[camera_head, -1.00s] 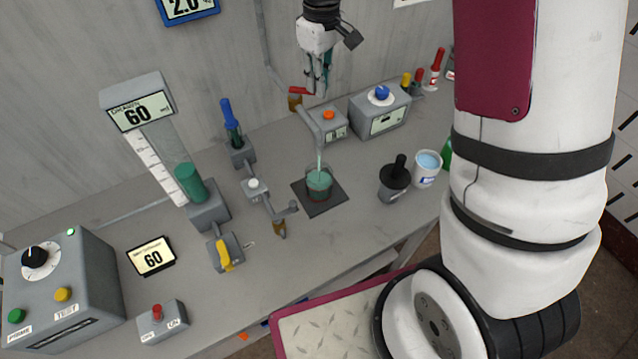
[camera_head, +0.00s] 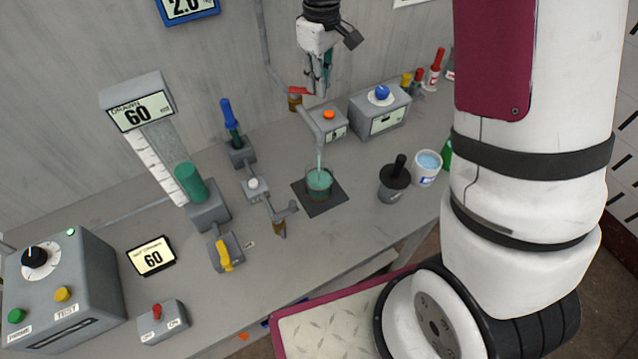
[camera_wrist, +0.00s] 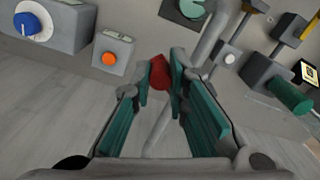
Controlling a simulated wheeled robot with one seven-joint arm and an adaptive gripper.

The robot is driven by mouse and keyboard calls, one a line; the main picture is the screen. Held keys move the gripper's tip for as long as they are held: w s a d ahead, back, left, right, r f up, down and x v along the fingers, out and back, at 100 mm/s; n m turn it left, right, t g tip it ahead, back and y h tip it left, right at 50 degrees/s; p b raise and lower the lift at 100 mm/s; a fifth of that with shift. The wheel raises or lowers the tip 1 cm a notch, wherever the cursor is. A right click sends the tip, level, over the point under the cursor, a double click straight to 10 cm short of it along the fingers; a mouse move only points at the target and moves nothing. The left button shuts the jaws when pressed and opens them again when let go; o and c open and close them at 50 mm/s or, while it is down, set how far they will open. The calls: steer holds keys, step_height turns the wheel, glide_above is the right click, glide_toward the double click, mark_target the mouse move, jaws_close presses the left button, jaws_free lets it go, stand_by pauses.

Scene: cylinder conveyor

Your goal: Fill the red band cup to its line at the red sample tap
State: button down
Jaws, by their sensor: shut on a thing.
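The cup (camera_head: 319,186) stands upright on a dark square pad (camera_head: 331,203) under a spout (camera_head: 308,118). A thin pale green stream (camera_head: 319,158) runs from the spout into it. Green liquid stands high in the cup; I cannot make out its line or band clearly. My gripper (camera_head: 316,90) is above and behind the spout, shut on the red tap handle (camera_head: 299,91). The red handle (camera_wrist: 159,73) shows between the fingertips in the wrist view, where the cup (camera_wrist: 191,9) is at the top edge.
A box with an orange button (camera_head: 329,115) and a box with a blue knob (camera_head: 381,93) stand right of the tap. A dark lidded pot (camera_head: 393,184) and a white tub (camera_head: 428,168) stand right of the cup. A blue-handled valve (camera_head: 230,115) is to the left.

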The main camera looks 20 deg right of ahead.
steer(key=shift+s+d+f, duration=0.15)
steer(key=shift+f, duration=0.2)
steer(key=w+n, duration=0.1)
steer(key=n, duration=0.1)
steer(key=w+n+b, duration=0.1)
steer(key=n, duration=0.2)
steer(key=w+n, duration=0.1)
steer(key=n, duration=0.2)
steer(key=shift+w+d+b, duration=0.25)
steer(key=shift+w+b, duration=0.15)
steer(key=shift+c, duration=2)
jaws_free()
steer(key=shift+w, duration=0.15)
steer(key=shift+r, duration=0.15)
steer(key=shift+a+r, duration=0.1)
step_height(320, 180, up, 9)
steer(key=p, duration=0.1)
steer(key=shift+r, duration=0.1)
